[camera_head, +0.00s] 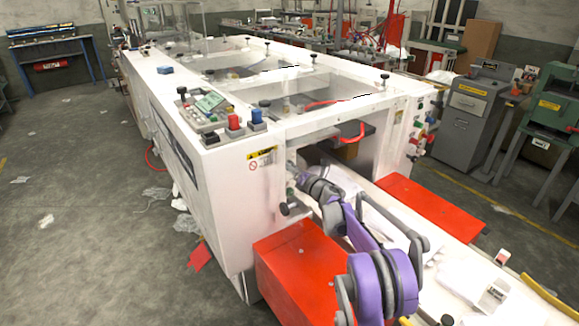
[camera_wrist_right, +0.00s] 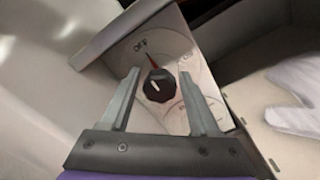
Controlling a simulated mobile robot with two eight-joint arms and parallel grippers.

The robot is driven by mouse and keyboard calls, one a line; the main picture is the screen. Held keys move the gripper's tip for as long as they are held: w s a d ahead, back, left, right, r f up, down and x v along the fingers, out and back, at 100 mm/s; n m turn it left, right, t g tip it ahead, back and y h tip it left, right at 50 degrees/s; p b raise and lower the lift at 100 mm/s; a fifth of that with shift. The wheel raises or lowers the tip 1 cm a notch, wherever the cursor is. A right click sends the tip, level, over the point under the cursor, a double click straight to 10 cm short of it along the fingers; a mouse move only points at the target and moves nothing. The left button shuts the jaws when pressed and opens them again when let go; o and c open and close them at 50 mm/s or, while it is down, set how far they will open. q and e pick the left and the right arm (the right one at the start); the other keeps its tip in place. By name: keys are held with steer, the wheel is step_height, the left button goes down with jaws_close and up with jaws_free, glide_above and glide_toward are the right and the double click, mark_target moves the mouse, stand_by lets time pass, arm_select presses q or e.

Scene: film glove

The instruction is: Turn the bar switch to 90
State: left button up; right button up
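The bar switch (camera_wrist_right: 159,86) is a round black knob with a pale mark, on a light metal plate (camera_wrist_right: 175,55). A red line on the plate runs from near an "OFF" label towards the knob. My right gripper (camera_wrist_right: 160,74) is open, with one finger on each side of the knob. I cannot tell whether the fingers touch it. In the head view, my right gripper (camera_head: 296,172) is at the near end of the white machine (camera_head: 240,180); the switch is not clearly visible there. My left gripper is not in view.
Red covers (camera_head: 300,270) flank a white bed below my right arm. A panel with red and blue buttons (camera_head: 233,122) is on top of the machine. Grey floor is open at the left; a grey cabinet (camera_head: 470,120) and green machine stand at the right.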

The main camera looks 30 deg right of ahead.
jaws_close()
steer(key=m+b, duration=0.1)
steer(key=m, duration=0.2)
steer(key=shift+f+m, duration=0.15)
steer(key=shift+m, duration=0.25)
steer(key=m+b, duration=0.2)
steer(key=m, duration=0.3)
steer(key=m+b, duration=0.1)
steer(key=m, duration=0.4)
steer(key=shift+m+b, duration=0.55)
steer(key=shift+m, duration=1.55)
